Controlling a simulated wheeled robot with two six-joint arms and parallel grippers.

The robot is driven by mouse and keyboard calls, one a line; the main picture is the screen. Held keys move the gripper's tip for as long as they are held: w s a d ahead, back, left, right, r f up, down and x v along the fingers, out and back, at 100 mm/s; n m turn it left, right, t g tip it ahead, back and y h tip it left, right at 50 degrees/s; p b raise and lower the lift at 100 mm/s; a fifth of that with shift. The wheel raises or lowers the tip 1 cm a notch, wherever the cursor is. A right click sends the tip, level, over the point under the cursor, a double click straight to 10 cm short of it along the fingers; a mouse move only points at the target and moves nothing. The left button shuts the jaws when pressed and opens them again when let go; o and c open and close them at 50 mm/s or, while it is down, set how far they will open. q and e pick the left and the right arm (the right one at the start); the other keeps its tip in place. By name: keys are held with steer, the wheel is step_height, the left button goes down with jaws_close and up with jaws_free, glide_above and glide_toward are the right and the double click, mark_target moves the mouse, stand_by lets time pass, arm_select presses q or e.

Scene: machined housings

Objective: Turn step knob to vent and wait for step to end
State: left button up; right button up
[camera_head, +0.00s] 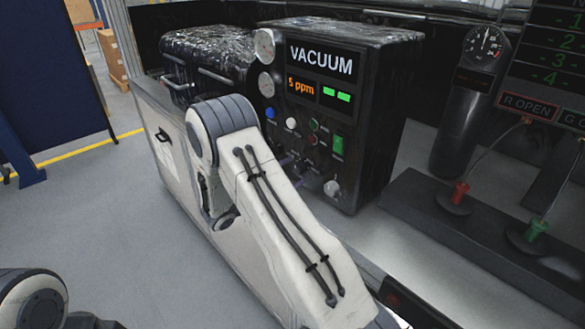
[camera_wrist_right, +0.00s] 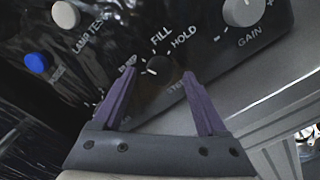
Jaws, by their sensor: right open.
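The dark step knob (camera_wrist_right: 161,71) is on the black panel in the right wrist view, with FILL and HOLD printed above it and a partly covered label to its left. A small light mark shows at its left side; which label it points to I cannot tell. My right gripper (camera_wrist_right: 159,74) is open, its two purple fingers on either side of the knob. Whether they touch it I cannot tell. In the head view my right arm covers part of the black VACUUM unit (camera_head: 385,110), and the knob is not clear there. My left gripper is not in view.
The unit's display (camera_head: 320,77) reads 5 ppm with two green bars. Nearby are a grey GAIN knob (camera_wrist_right: 243,11), a white lamp test button (camera_wrist_right: 66,15) and a blue button (camera_wrist_right: 36,62).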

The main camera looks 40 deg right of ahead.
steer(key=shift+d, duration=0.5)
steer(key=shift+c, duration=0.2)
jaws_close()
steer(key=n, duration=0.4)
steer(key=shift+p, duration=0.3)
steer(key=shift+n+p, duration=0.55)
steer(key=shift+n, duration=1.95)
